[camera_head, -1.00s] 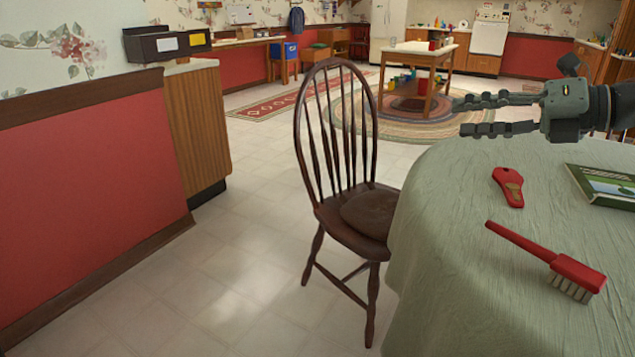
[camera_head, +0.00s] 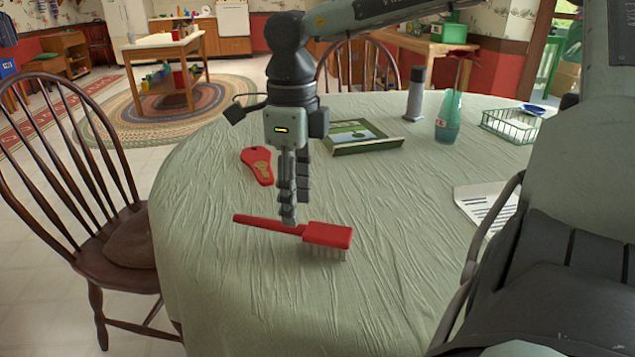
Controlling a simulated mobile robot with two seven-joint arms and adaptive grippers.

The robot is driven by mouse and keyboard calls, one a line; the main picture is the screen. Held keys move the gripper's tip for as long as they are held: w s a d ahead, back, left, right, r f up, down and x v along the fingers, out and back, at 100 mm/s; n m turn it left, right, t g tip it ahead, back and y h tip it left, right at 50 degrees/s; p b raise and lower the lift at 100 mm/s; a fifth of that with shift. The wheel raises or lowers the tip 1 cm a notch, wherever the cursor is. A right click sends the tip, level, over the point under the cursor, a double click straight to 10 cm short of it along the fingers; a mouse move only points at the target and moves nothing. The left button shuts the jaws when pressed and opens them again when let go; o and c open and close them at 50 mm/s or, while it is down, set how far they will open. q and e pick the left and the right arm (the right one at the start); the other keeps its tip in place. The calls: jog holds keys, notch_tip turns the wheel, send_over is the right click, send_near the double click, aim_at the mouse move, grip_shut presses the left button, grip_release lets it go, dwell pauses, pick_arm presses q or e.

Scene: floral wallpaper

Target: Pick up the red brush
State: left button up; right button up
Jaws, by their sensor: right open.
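The red brush (camera_head: 328,235) lies on the green tablecloth of the round table (camera_head: 400,270), bristles down, its handle pointing left. My right gripper (camera_head: 292,215) points down just above and behind the brush, near where the handle meets the head. Its fingers overlap the brush's upper edge in the picture, and I cannot tell whether they touch it. The gripper is open and holds nothing. My left gripper is not in view.
A red scraper-like tool (camera_head: 257,165) lies behind the brush to the left. A wooden chair (camera_head: 70,180) is at left. The table front is clear.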

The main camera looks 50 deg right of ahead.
aim_at(290, 234)
notch_tip(290, 234, down, 4)
jog(key=shift+s+f, duration=0.1)
jog(key=shift+f, duration=0.1)
jog(key=shift+c, duration=0.3)
grip_shut()
